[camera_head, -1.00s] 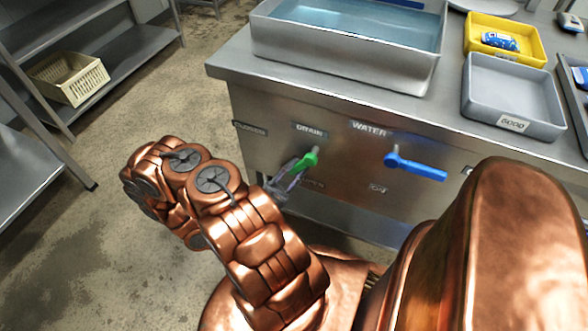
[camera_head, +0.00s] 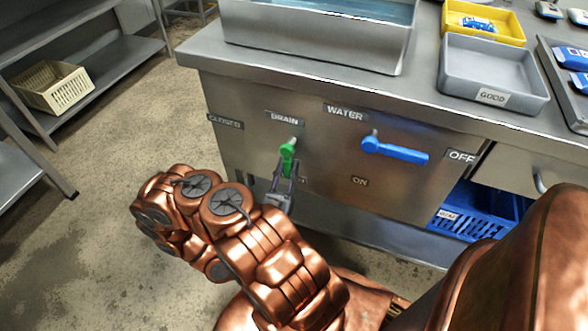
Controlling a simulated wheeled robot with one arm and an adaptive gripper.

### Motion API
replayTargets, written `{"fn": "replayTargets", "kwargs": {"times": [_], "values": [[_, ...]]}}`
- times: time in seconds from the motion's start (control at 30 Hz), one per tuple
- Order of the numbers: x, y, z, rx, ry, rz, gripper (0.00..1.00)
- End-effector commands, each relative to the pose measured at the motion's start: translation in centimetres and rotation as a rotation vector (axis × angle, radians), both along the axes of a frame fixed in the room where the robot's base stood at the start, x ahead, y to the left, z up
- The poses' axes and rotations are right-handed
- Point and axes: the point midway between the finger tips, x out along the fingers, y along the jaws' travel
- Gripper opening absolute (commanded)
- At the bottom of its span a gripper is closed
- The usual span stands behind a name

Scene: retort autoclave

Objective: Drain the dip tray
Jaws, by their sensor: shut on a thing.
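The dip tray (camera_head: 312,38), a steel basin with blue water in it, sits on the counter at the top of the view. Below it on the front panel is the green drain valve handle (camera_head: 287,151) under the DRAIN label (camera_head: 285,117). The handle points down. My gripper (camera_head: 286,172) is shut on the lower part of this handle, coming from below. The gripper covers the handle's lower end and the place where an OPEN label showed earlier.
The blue water valve handle (camera_head: 395,150) is to the right and points right toward OFF. A CLOSED label (camera_head: 225,122) is left of the drain. A grey GOOD tray (camera_head: 494,73) and a yellow tray (camera_head: 484,20) stand on the counter. A blue crate (camera_head: 478,214) is under it.

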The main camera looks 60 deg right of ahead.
Motion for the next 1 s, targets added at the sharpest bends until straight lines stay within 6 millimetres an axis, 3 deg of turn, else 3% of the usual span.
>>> {"fn": "replayTargets", "kwargs": {"times": [0.4, 0.43, 0.63, 1.0], "values": [[-0.04, 0.29, -0.04, -0.003, 0.002, 0.001, 0.0], [-0.05, 0.29, -0.04, -0.003, 0.001, 0.0, 0.27], [-0.01, 0.24, -0.05, -0.002, 0.001, 0.001, 0.48], [0.04, 0.32, -0.16, -0.001, 0.002, 0.004, 0.5]]}}
